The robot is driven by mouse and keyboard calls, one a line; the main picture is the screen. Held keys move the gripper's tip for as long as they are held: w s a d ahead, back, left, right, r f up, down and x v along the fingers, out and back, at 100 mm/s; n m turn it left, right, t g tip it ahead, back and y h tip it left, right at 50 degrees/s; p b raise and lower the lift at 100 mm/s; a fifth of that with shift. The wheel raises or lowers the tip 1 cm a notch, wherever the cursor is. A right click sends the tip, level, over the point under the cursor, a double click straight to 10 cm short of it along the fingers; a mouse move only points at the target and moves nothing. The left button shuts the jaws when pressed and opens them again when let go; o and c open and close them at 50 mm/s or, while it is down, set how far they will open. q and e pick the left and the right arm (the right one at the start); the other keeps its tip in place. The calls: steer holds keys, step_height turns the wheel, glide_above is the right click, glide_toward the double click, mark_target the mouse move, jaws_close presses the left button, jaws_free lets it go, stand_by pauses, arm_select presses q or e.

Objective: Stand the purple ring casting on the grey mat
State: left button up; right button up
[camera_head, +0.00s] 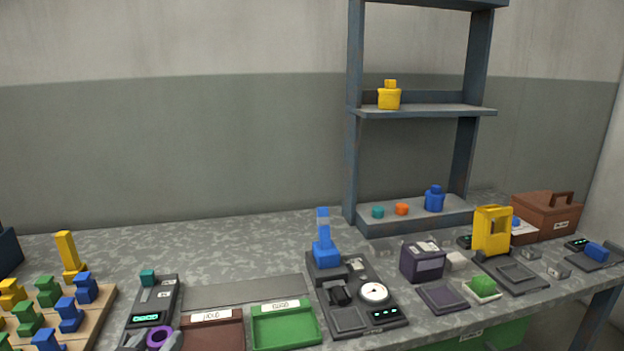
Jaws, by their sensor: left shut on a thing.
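The purple ring casting (158,337) is low in the view at the left, in front of a dark device with a green display. My left gripper (157,342) is at the bottom edge with its grey fingers on either side of the ring, shut on it. The lower part of the ring and gripper is cut off or hidden. A flat grey mat (245,289) lies on the table behind the brown and green trays, to the right of the ring. Its top looks bare. My right gripper is not in view.
The brown tray (213,334) and the green tray (285,325) stand in front of the mat. The dark device (153,305) with a teal block is at its left, a blue-topped machine (350,300) at its right. A wooden board (92,325) holds several coloured castings.

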arm_select(q)
steer(key=shift+y, duration=0.3)
steer(key=s+d, duration=0.1)
steer(key=s+f, duration=0.1)
steer(key=s, duration=0.1)
steer(key=s+d, duration=0.1)
steer(key=s, duration=0.1)
steer(key=shift+d+f, duration=0.15)
steer(key=shift+d, duration=0.2)
steer(key=s+d+r+m+g+h, duration=0.1)
steer(key=d+r+m+g+h, duration=0.1)
steer(key=d+r+m+h, duration=0.4)
steer(key=s+d+r+m+g+h, duration=0.1)
steer(key=d+r+m+h, duration=0.2)
steer(key=d, duration=0.6)
steer(key=w+d+f+m+g+h, duration=0.1)
steer(key=d+f+m+g+h, duration=0.2)
steer(key=d+f+g+h, duration=0.1)
steer(key=shift+w+f+g+h, duration=0.2)
steer(key=shift+w+g+h, duration=0.25)
steer(key=shift+g, duration=0.25)
steer(key=shift+d, duration=0.1)
steer(key=shift+s+d+r, duration=0.1)
